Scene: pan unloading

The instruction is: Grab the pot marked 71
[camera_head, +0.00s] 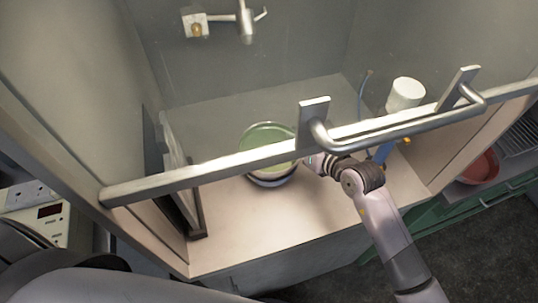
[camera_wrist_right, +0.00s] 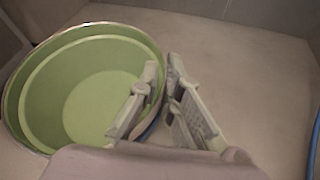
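A round pot (camera_head: 267,136), green inside, stands on the pale worktop inside a grey hood; its lower outer side looks dark blue. In the right wrist view the pot (camera_wrist_right: 85,92) fills the left side and shows two green rings inside. No number 71 is legible. My right gripper (camera_wrist_right: 161,66) is at the pot's right edge, one finger over the inside and the other outside the rim. The gap between the fingers is narrow; whether they touch the wall is unclear. In the head view the hood handle partly hides this gripper. My left gripper is out of view.
A metal bar with a handle (camera_head: 400,132) crosses in front of the worktop (camera_head: 250,225). A white-topped bottle (camera_head: 405,94) stands to the right of the pot. A framed panel (camera_head: 178,165) is at the left. The front worktop is clear.

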